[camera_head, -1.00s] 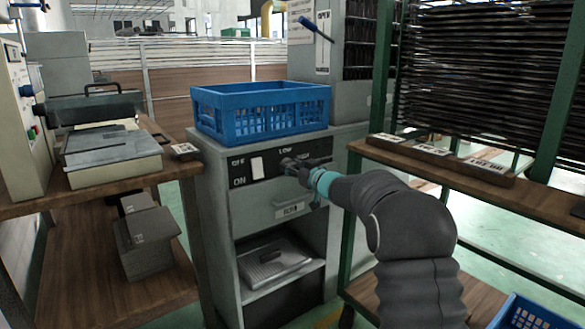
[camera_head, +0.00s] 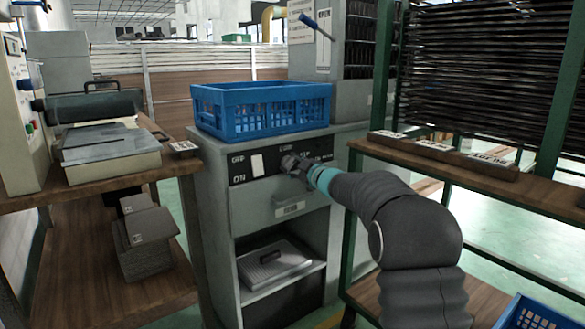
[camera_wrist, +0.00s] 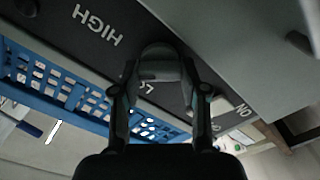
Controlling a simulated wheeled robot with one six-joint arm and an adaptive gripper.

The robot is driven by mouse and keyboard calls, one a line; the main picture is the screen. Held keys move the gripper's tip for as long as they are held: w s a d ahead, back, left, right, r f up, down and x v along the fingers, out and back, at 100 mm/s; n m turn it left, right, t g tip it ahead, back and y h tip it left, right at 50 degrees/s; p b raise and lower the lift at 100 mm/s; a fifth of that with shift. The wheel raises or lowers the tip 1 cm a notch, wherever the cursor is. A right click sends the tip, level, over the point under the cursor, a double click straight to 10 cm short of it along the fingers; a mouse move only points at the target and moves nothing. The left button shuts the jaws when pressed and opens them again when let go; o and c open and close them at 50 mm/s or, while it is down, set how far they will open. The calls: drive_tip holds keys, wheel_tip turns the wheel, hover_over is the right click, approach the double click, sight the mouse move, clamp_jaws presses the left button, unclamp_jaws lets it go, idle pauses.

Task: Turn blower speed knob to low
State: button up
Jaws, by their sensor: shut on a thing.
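The black control strip (camera_head: 238,178) sits on the front of a grey cabinet, with OFF and ON labels beside a white switch (camera_head: 257,165) and a LOW label above my gripper. My gripper (camera_head: 292,164) is at this strip, right of the switch. In the wrist view, my gripper (camera_wrist: 160,76) is shut on the rounded grey knob (camera_wrist: 160,62), one finger on each side. The HIGH label (camera_wrist: 97,25) shows clearly there, and LOW is partly covered by the fingers. The knob is hidden in the head view, and its pointer direction cannot be told.
A blue crate (camera_head: 262,128) stands on the cabinet just above the strip. A drawer handle (camera_head: 290,209) is below my gripper. A wooden bench (camera_head: 150,178) is at left, and a green-framed rack (camera_head: 475,182) with wooden shelves stands close at right.

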idle(0.4)
drive_tip(key=o, duration=1.1)
drive_tip(key=shift+o, duration=0.2)
